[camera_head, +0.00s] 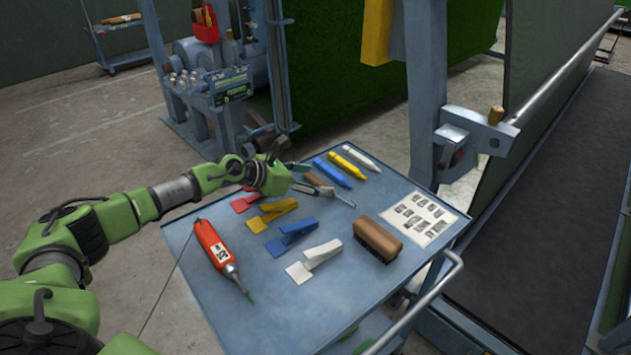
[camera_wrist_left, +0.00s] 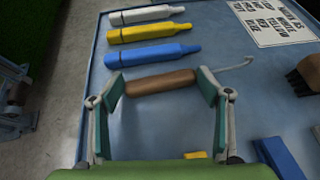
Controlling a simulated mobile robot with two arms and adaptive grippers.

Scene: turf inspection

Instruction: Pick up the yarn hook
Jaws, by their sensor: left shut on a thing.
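The yarn hook has a brown wooden handle (camera_wrist_left: 160,82) and a thin metal shaft with a bent tip (camera_wrist_left: 245,62). In the left wrist view its handle lies crosswise between the two fingers of my left gripper (camera_wrist_left: 161,86), which is shut on it. In the head view my left gripper (camera_head: 312,180) is over the far left part of the blue cart top, partly covering the handle. The metal shaft sticks out to the lower right. I cannot tell whether the hook is clear of the cart top. My right gripper is not in view.
The blue cart top (camera_head: 290,325) also holds blue, yellow (camera_head: 354,158) and white markers, several coloured clips (camera_head: 292,236), a brush (camera_head: 377,239), a printed card (camera_head: 419,218) and a red tool (camera_head: 215,248). The front of the cart top is bare. A machine frame stands behind.

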